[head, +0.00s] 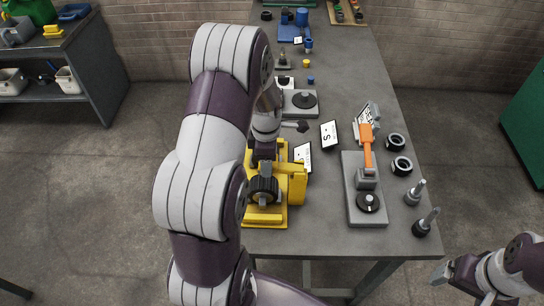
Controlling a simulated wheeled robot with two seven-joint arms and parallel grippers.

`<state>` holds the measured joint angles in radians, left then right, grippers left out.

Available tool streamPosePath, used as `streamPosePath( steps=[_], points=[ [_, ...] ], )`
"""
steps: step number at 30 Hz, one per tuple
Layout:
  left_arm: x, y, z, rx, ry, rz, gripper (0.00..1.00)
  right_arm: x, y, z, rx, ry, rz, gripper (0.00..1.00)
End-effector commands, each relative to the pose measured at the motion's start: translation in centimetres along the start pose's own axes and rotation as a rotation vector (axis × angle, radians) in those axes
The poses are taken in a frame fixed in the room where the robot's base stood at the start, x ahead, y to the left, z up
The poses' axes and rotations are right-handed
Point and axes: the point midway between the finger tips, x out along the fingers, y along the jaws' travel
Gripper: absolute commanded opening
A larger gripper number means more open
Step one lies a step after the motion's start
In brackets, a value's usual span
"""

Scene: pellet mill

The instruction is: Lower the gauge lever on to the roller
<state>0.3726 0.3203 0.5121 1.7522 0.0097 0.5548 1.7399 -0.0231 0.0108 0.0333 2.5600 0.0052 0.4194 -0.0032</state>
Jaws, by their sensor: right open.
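A yellow fixture (264,217) stands at the table's near left, with a black ribbed roller (264,189) in it and a yellow upright block (298,184) at its right. An orange lever (367,147) rises on a grey base (352,205) that carries a black disc (368,203). I cannot tell for certain which part is the gauge lever. My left gripper (264,151) is just behind the roller, largely hidden by my arm; its fingers and any contact are unclear. My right gripper (446,277) is open and empty at the lower right, off the table.
Two black rings (397,142) and two upright pins (414,193) stand along the right edge. A grey plate with a black disc (304,100) and small blue parts (290,33) lie farther back. A shelf (92,73) stands left. Bare tabletop (322,205) separates the two fixtures.

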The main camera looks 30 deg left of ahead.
Motion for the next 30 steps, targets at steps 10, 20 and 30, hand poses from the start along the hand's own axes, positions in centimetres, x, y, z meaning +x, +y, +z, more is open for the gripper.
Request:
streamPosePath(
  steps=[10, 20, 30],
  points=[
    [1.22, -0.24, -0.49, 0.0, 0.002, -0.008, 0.03, 0.55, 0.0, 0.07, 0.0, 0.0, 0.0, 0.88],
    [1.3, -0.26, -0.5, 0.0, 0.002, -0.009, 0.03, 0.56, 0.0, 0.06, 0.0, 0.0, 0.0, 0.88],
    [1.21, -0.18, -0.47, 0.0, 0.001, -0.006, 0.79, 0.55, 0.0, 0.07, 0.0, 0.0, 0.0, 0.88]
  ],
)
